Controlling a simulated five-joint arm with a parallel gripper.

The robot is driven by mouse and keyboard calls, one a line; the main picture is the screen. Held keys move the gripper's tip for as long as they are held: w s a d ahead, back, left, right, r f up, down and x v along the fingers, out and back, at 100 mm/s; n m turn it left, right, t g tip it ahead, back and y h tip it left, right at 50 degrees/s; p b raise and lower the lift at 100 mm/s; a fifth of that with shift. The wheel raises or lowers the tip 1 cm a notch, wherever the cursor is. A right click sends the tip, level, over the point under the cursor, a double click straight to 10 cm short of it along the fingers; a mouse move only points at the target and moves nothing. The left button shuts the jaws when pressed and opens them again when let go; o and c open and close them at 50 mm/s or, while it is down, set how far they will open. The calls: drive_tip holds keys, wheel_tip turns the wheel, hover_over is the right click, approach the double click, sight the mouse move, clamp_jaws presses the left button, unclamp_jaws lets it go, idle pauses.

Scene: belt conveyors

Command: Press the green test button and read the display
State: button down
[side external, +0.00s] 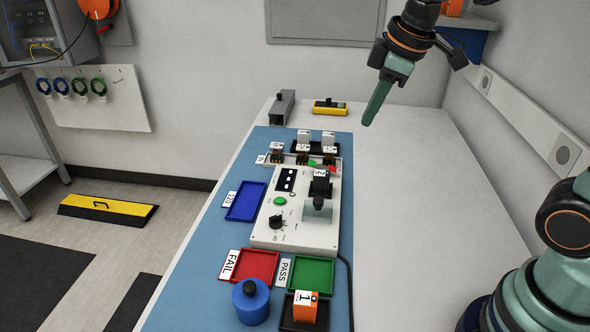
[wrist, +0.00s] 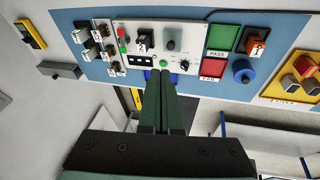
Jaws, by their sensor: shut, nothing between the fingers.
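The white test box (side external: 295,222) lies on a blue mat. Its round green button (side external: 280,200) is on the left half of its top, and it also shows in the wrist view (wrist: 163,63). A dark panel with small white marks (side external: 286,180), which looks like the display, sits just behind the button; it shows in the wrist view too (wrist: 141,59). I cannot read it. My gripper (side external: 367,123) is shut and empty, held up in the air right of and behind the box. In the wrist view its fingertips (wrist: 160,73) appear just below the button, apart from it.
A black knob (side external: 277,221) is near the button. A piece marked 2 (side external: 320,185) sits on the box. Red FAIL (side external: 243,279) and green PASS (side external: 325,288) trays, a blue tray (side external: 235,214), a blue cylinder (side external: 251,307) and an orange block (side external: 306,307) surround it. The right tabletop is clear.

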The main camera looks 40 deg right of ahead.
drive_tip(key=w+a+f+n+g, duration=0.2)
drive_tip(key=w+a+n, duration=0.2)
drive_tip(key=w+n, duration=0.55)
drive_tip(key=n+g, duration=0.2)
drive_tip(key=n, duration=0.8)
hover_over(280, 200)
wheel_tip(280, 200, down, 8)
drive_tip(key=shift+f, duration=0.25)
drive_tip(key=shift+f, duration=0.1)
wheel_tip(280, 200, down, 14)
drive_tip(key=shift+r, duration=0.1)
